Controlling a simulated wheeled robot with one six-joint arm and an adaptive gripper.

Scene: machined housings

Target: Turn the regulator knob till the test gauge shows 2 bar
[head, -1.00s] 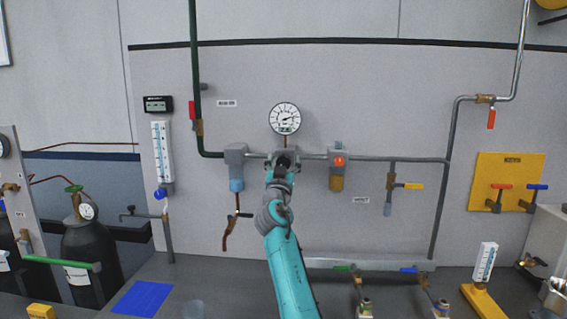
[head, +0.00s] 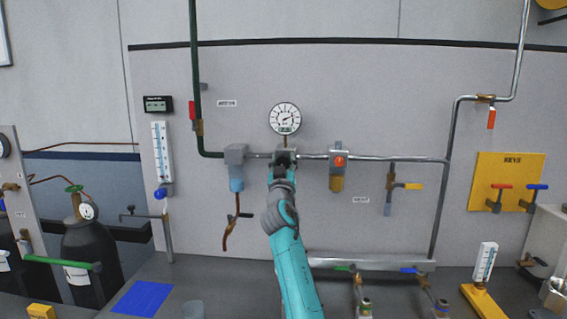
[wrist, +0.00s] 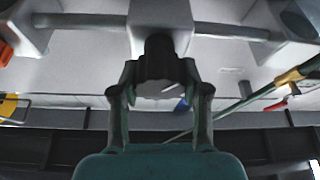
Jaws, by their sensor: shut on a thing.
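The round white test gauge (head: 285,118) is on the wall panel above the regulator (head: 284,155). Its dark needle points to the upper right; the scale numbers are too small to read. The regulator body also shows in the wrist view (wrist: 160,18), with the dark knob (wrist: 160,60) on it. My gripper (wrist: 160,88) has one finger on each side of the knob and is shut on it. In the head view my gripper (head: 283,170) covers the knob.
A filter unit with a blue bowl (head: 236,170) hangs left of the regulator. A unit with an orange knob (head: 339,161) is close on its right. A grey pipe (head: 395,158) joins them. A blue mat (head: 143,298) and a cup (head: 193,309) are on the bench.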

